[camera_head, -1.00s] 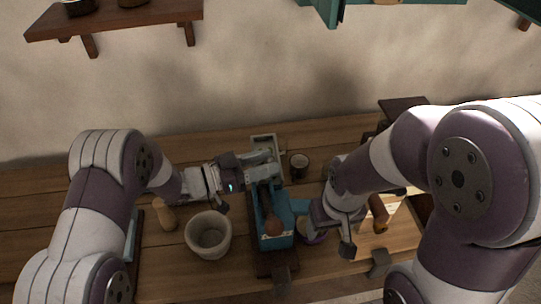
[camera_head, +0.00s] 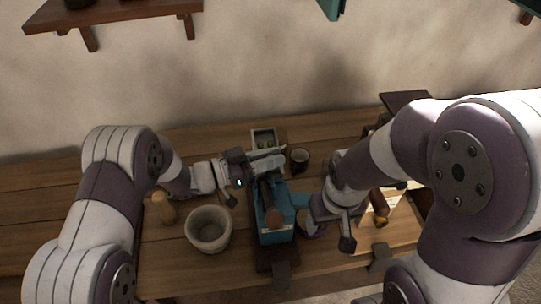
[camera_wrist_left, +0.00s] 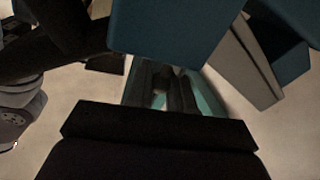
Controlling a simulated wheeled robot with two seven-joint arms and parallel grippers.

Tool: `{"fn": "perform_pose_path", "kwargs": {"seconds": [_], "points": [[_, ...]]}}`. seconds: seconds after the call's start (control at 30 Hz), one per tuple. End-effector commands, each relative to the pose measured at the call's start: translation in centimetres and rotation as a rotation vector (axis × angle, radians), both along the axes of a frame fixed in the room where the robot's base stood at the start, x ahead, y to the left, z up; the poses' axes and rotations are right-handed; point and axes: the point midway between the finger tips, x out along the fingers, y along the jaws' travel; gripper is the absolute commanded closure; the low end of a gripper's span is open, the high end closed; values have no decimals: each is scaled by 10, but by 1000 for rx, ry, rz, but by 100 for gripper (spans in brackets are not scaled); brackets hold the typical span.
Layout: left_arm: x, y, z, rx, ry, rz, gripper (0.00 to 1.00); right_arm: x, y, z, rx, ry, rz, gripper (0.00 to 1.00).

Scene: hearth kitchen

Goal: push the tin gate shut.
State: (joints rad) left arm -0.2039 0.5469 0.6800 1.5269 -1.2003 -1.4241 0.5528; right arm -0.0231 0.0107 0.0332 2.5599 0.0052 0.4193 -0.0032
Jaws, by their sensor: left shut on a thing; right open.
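A teal device (camera_head: 277,235) with a brown round knob (camera_head: 273,218) and a dark bar stands upright on a dark base at the middle of the table. I cannot tell which part is the tin gate. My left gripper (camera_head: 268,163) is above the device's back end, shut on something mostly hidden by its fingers. In the left wrist view, large teal faces (camera_wrist_left: 175,30) lie close beyond the dark fingers (camera_wrist_left: 168,90). My right gripper (camera_head: 330,212) is open, right of the device, beside its teal side piece (camera_head: 300,200); its fingertips are partly hidden.
A small pale box (camera_head: 264,131) with green items inside stands just behind my left gripper. A dark cup (camera_head: 299,159) is to its right. A cream bowl (camera_head: 208,230) and a wooden pestle-like piece (camera_head: 163,208) stand at left. A light board (camera_head: 390,235) lies at right.

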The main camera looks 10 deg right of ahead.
Motion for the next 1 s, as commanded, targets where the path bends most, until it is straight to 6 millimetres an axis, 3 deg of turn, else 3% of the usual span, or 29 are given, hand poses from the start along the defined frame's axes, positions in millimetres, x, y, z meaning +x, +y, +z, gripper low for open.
{"fn": "perform_pose_path", "kwargs": {"seconds": [0.07,0.33,0.37,0.4,0.77,1.0], "points": [[0,0,-16,0,2,-1,100,0,0,-13,0,1,0,32],[-1,0,-16,3,5,-1,100,0,0,-10,0,0,0,32],[-1,0,-16,3,5,-1,69,0,0,-10,0,0,0,32],[-1,0,-16,3,5,-1,56,0,0,-10,0,0,0,32],[-1,4,-15,1,1,1,54,0,0,-11,0,0,0,32],[-8,47,-17,1,1,5,54,0,0,-22,0,0,0,32]]}}
